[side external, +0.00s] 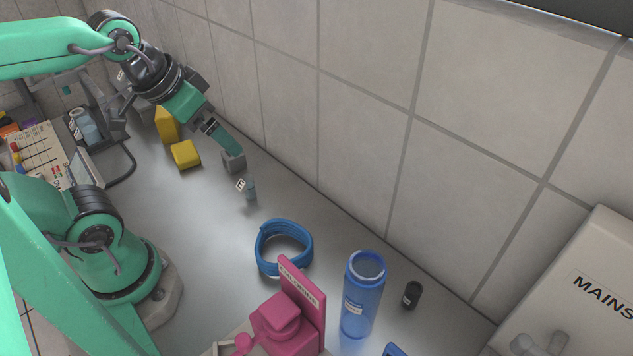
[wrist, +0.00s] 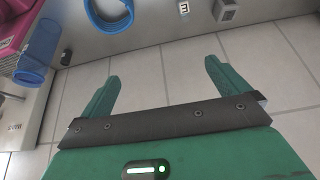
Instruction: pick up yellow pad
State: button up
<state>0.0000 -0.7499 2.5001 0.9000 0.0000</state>
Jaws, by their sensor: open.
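Two yellow objects are on the grey bench in the side external view. One is a low, rounded yellow block (side external: 186,154); the other is a taller yellow piece (side external: 166,125) behind it. I cannot tell which of them is the yellow pad. My gripper (side external: 224,138) is beside them, to the right, near the tiled wall, with green fingers. In the wrist view, the fingers of my gripper (wrist: 159,72) are spread apart with nothing between them. Neither yellow object shows in the wrist view.
A blue ring (side external: 262,248), blue bottle (side external: 358,310), black vial (side external: 411,295) and pink device (side external: 280,322) are nearer the front. The tiled wall (side external: 360,110) bounds the bench.

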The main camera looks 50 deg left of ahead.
jog(key=shift+w+a, duration=0.1)
jog(key=w+a+f+n+g+y, duration=0.1)
jog(key=w+a+f+n+g, duration=0.15)
jog(key=a+n, duration=0.6)
jog(key=w+a+f+n+g, duration=0.1)
jog(key=w+a+f+n, duration=0.25)
jog(key=a+n, duration=0.5)
jog(key=s+a+f+n, duration=0.1)
jog(key=a+f+n, duration=0.2)
jog(key=a+n, duration=0.1)
jog(key=s+a+f+n+g, duration=0.1)
jog(key=a+f+n, duration=0.2)
jog(key=a+n, duration=0.2)
jog(key=s+a+f+n+g+h, duration=0.1)
jog(key=a+f+n, duration=0.2)
jog(key=a+n, duration=0.2)
jog(key=shift+s+f+n, duration=0.15)
jog(key=shift+f+n, duration=0.05)
jog(key=shift+n, duration=0.8)
jog(key=shift+s+a+f+n, duration=0.15)
jog(key=shift+a+f+n, duration=0.05)
jog(key=shift+n, duration=0.1)
jog(key=shift+f, duration=0.15)
